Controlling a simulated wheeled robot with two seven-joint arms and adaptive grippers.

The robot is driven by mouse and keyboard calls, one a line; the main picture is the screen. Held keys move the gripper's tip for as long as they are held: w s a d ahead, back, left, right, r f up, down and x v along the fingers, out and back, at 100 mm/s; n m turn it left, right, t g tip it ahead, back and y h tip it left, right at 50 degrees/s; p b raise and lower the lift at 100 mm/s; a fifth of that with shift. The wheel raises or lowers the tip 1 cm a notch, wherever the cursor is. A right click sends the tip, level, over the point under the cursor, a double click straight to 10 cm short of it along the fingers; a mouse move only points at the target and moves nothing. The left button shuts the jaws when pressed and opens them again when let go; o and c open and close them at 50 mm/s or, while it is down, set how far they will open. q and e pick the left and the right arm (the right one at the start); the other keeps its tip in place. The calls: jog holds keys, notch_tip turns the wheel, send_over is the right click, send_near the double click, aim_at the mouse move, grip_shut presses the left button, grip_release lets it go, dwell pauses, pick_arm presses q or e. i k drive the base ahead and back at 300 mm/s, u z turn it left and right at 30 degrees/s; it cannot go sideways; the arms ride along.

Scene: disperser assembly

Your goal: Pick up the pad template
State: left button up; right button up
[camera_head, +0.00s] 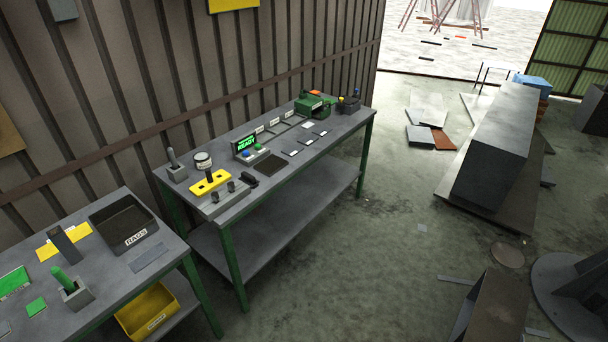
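No part in view is clearly marked as the pad template, so I cannot tell which one it is. A yellow plate with dark holes (222,177) lies at the near left of the middle workbench (290,185), with an upright round-topped tool at it. A flat yellow sheet (47,251) lies on the left bench (170,262), partly hidden by a grey upright block (66,243). A green sheet (14,282) and a small green square (36,306) lie near that bench's left end. Neither of my grippers is in view.
A black RAGS bin (135,238) stands on the left bench, a yellow bin (150,312) below. A green READY display (244,146) and a green case (312,106) stand on the middle bench. Open floor (370,250) lies to the right; a long dark block (497,150) stands beyond.

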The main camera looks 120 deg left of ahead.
aim_at(212, 181)
jog(key=u, duration=4.7)
jog(key=i, duration=1.65)
jog(key=u, duration=0.2)
jog(key=k, duration=0.35)
jog(key=u, duration=0.45)
